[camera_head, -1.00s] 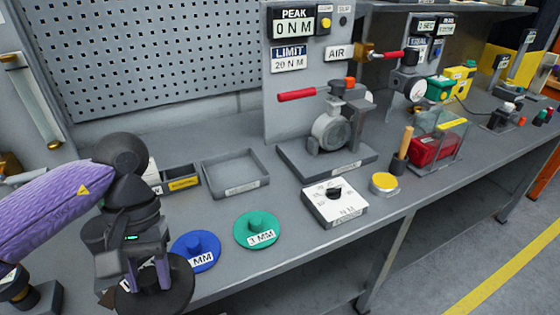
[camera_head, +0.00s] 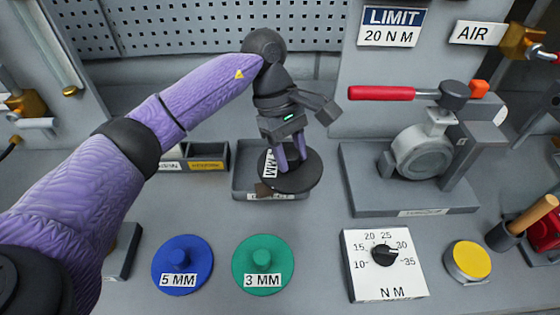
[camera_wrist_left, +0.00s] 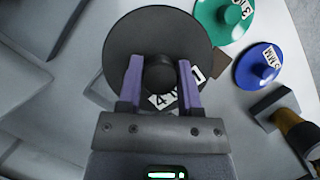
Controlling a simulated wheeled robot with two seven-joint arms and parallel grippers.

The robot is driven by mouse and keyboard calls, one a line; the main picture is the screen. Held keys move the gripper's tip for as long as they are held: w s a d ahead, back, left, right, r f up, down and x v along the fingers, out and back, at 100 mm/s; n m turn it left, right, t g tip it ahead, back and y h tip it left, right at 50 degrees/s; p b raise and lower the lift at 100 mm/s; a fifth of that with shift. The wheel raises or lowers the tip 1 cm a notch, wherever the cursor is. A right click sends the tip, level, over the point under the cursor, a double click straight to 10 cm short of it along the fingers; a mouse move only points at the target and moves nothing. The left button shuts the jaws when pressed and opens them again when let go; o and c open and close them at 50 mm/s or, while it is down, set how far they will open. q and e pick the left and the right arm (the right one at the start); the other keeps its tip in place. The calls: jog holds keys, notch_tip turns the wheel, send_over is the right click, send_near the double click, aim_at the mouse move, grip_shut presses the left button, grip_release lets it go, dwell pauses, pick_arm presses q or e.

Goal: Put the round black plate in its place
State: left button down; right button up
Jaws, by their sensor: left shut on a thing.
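My left gripper (camera_head: 290,160) is shut on the knob of the round black plate (camera_head: 308,172). The plate overlaps the shallow grey tray (camera_head: 239,182) in the head view and hides much of it. I cannot tell how far the plate is above the tray floor. In the left wrist view the black plate (camera_wrist_left: 150,35) shows its knob between the fingers of my left gripper (camera_wrist_left: 159,68). A white label on the plate is partly hidden and seems to read 4. My right gripper is not in view.
Blue 5 MM (camera_head: 182,258) and green 3 MM (camera_head: 262,258) plates lie on the bench in front. Small bins (camera_head: 207,160) stand left of the tray. A valve on a grey base (camera_head: 405,200), a white dial box (camera_head: 388,272) and a yellow-topped button (camera_head: 468,262) are right.

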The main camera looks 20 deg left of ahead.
aim_at(285, 146)
pick_arm(q)
jog(key=w+a+n+t, duration=0.1)
jog(key=n, duration=0.2)
jog(key=w+f+n+t, duration=0.1)
jog(key=n, duration=0.2)
jog(key=w+a+n+t+b, duration=0.1)
jog(key=n, duration=0.2)
jog(key=shift+w+a+f, duration=0.3)
jog(key=shift+w+a, duration=0.05)
jog(key=shift+w, duration=0.05)
jog(key=w+a+f+n+t+y+b, duration=0.1)
jog(key=w+a+n+t+y, duration=0.3)
jog(key=n, duration=0.6)
jog(key=shift+n+g+h, duration=0.3)
jog(key=shift+g+h, duration=0.1)
jog(key=shift+h, duration=0.3)
jog(key=f, duration=0.3)
jog(key=f+b, duration=0.1)
jog(key=f, duration=0.2)
jog(key=f+b, duration=0.1)
jog(key=f, duration=0.2)
jog(key=shift+s+a+f, duration=0.1)
jog(key=shift+s+a, duration=0.3)
jog(key=shift+f, duration=0.35)
jog(key=shift+r, duration=0.15)
